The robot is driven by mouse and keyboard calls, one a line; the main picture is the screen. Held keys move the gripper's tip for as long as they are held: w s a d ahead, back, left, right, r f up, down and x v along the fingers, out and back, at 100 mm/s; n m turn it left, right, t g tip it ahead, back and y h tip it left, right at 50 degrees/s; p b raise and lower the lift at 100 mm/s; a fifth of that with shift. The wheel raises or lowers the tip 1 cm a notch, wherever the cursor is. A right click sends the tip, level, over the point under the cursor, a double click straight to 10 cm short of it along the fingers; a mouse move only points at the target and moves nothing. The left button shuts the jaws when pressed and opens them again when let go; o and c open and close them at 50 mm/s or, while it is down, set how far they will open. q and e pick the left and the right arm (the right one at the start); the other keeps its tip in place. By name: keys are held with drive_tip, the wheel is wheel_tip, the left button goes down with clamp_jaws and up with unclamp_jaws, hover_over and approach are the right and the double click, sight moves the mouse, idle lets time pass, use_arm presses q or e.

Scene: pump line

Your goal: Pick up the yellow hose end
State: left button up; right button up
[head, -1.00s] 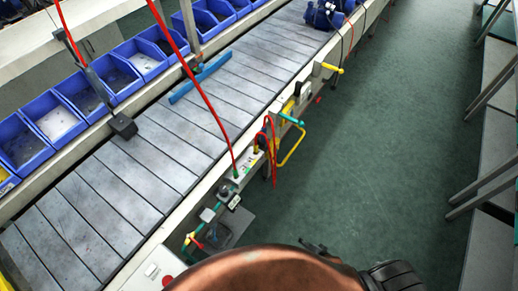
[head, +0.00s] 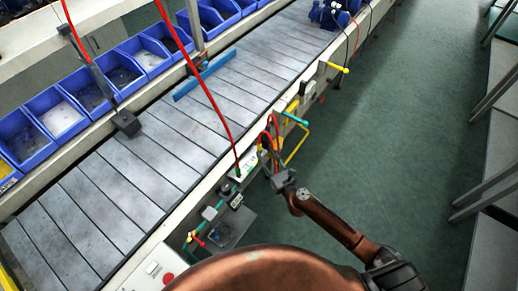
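A yellow hose (head: 303,145) hangs in a loop on the side of the conveyor, below a teal piece. Its lower end lies close to my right gripper (head: 277,172), and I cannot tell whether they touch. A short yellow piece with a rounded tip (head: 338,68) sticks out from the conveyor side farther up. My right gripper is grey and small in the view, beside the hanging hoses. Its fingers are too small and dark to show whether they are open or shut. My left gripper is not in view.
A red hose (head: 205,87) runs down to a socket box (head: 247,164) on the conveyor edge. Shorter red hoses hang beside my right gripper. A panel with a red button (head: 167,278) is lower left. The green floor (head: 400,140) to the right is clear.

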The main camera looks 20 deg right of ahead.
sight(260, 149)
drive_tip(key=w, duration=0.1)
drive_tip(key=w+a, duration=0.1)
drive_tip(key=w, duration=0.3)
drive_tip(key=shift+a+f+b, duration=0.1)
drive_tip(key=shift+a+b, duration=0.25)
drive_tip(key=shift+b, duration=0.05)
drive_tip(key=shift+c, duration=0.7)
clamp_jaws()
